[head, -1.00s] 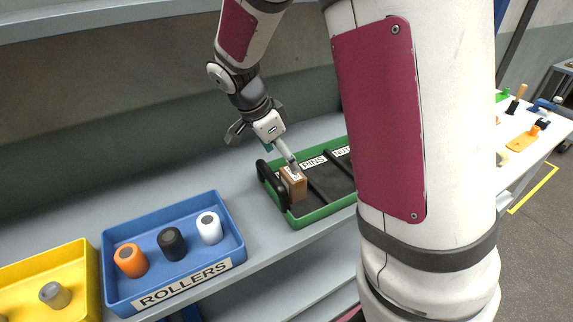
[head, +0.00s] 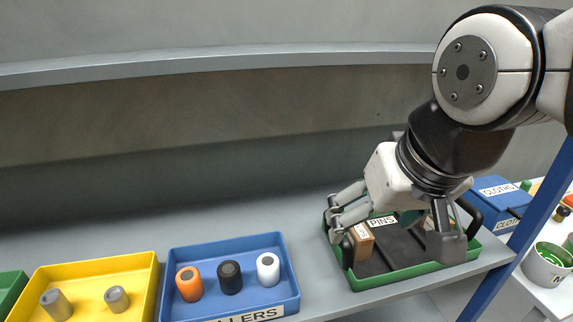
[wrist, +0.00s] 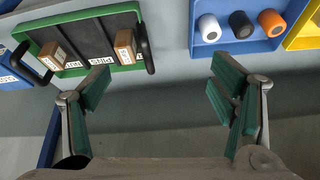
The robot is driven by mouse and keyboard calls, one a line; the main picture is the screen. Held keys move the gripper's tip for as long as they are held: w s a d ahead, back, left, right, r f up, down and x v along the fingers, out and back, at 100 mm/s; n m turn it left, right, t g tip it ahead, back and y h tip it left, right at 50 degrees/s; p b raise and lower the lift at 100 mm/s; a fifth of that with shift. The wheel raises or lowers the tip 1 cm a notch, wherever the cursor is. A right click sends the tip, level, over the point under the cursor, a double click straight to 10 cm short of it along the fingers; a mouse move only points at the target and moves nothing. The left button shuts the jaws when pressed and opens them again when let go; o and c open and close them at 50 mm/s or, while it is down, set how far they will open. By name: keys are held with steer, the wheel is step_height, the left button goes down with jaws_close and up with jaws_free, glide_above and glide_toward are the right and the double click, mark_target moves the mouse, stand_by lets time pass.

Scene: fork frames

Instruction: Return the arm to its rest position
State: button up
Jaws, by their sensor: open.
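A wooden block (head: 362,243) sits at the tray's left end. The wrist view shows this block (wrist: 125,46) and another wooden block (wrist: 52,55) in the tray. My arm comes in from the upper right in the head view.
A blue tray (head: 293,303) holds orange, black and white rollers. A yellow tray (head: 150,268) with grey pieces stands left of it. A shelf edge (head: 220,66) runs above. A blue post (head: 520,235) and a blue bin (head: 500,192) are at right. Bare shelf lies behind the trays.

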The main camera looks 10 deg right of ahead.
steer(key=shift+s+a+r+n, duration=0.1)
steer(key=shift+s+a+n, duration=0.25)
steer(key=shift+s+n, duration=0.45)
steer(key=shift+w+f, duration=0.2)
steer(key=shift+w, duration=0.05)
stand_by(0.6)
